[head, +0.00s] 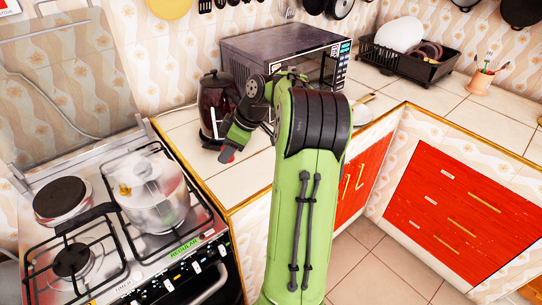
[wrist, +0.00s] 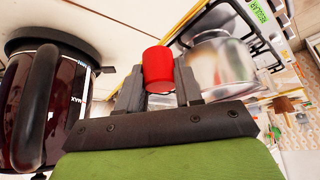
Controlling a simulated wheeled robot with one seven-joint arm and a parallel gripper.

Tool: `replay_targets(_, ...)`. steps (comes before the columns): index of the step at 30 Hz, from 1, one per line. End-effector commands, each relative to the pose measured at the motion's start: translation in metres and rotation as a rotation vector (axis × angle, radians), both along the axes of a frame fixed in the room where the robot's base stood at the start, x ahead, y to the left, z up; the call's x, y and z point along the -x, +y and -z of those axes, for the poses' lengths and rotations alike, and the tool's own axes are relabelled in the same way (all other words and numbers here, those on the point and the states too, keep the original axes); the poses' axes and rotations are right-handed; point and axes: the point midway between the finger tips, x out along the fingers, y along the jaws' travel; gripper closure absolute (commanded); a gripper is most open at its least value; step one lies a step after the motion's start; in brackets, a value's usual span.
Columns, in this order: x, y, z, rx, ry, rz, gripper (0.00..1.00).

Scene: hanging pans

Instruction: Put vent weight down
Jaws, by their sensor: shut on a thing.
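My gripper (wrist: 159,78) is shut on the vent weight (wrist: 157,62), a small red cylinder held between the two grey fingers. How high the weight is above the counter is hard to tell.
A dark red glass kettle (head: 214,95) stands close by my gripper. A microwave (head: 285,52) and a black dish rack (head: 405,60) are further back. The gas stove (head: 105,262) is on the left. Counter tiles (head: 245,180) in front of the kettle are clear.

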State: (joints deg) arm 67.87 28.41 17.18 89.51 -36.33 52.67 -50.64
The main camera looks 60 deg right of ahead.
Motion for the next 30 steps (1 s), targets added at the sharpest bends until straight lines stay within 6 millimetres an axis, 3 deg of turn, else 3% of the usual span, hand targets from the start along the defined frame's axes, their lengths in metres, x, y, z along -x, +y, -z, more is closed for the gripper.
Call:
replay_targets(15,0.000,0.000,0.100,-0.003,0.003,0.000,0.96)
replay_targets(26,0.000,0.000,0.103,0.000,0.001,0.000,0.96)
replay_targets(27,0.000,0.000,0.102,0.000,0.001,0.001,0.59)
replay_targets(30,0.000,0.000,0.102,-0.001,0.002,0.000,0.44)
